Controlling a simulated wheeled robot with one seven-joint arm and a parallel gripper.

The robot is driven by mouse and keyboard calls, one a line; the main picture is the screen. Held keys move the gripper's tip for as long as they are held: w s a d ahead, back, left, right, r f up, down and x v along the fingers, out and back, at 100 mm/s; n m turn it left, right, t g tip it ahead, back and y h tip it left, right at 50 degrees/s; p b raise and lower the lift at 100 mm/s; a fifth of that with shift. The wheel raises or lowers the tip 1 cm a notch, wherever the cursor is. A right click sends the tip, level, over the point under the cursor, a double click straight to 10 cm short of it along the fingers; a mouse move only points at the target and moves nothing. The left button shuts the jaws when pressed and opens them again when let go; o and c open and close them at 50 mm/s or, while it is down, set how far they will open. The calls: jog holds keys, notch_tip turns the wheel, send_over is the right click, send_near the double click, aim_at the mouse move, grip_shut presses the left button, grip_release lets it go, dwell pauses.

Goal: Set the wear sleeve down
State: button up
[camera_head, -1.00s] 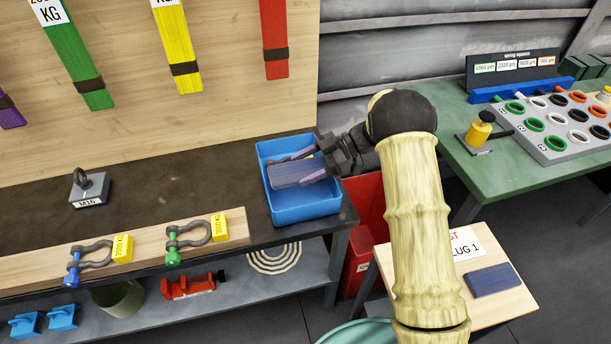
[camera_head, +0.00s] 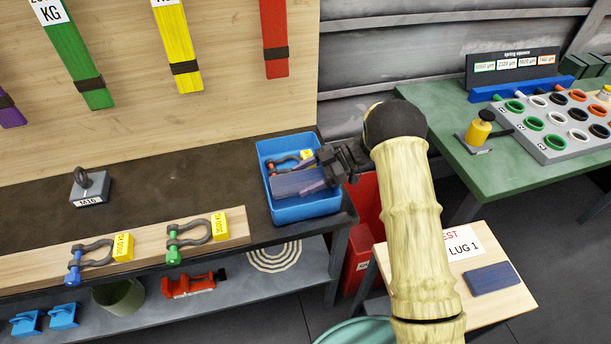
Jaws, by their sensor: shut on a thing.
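The wear sleeve (camera_head: 293,184) is a flat dark-blue piece, seen inside the walls of the blue tray (camera_head: 310,211). My gripper (camera_head: 314,182) reaches in from the right and is shut on the sleeve's right end. The sleeve lies roughly level; I cannot tell whether it rests on the tray floor. A shackle with an orange pin (camera_head: 285,161) and a yellow tag (camera_head: 306,155) lies behind the sleeve in the tray, partly hidden.
The tray stands at the right end of the dark bench (camera_head: 145,171). Two shackles lie on a wooden board (camera_head: 202,243) in front. A second dark-blue pad (camera_head: 492,279) lies on a small table at right. A green table (camera_head: 462,168) stands behind it.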

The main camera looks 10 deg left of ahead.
jog(key=shift+f, duration=0.15)
jog(key=o, duration=1)
jog(key=shift+r, duration=0.4)
jog(key=shift+w+d+r, duration=0.1)
jog(key=shift+d+r, duration=0.05)
jog(key=shift+r, duration=0.15)
jog(key=b+v, duration=0.2)
jog(key=v, duration=0.9)
jog(key=shift+w+d+r, duration=0.1)
jog(key=shift+d+r, duration=0.05)
jog(key=shift+d, duration=0.1)
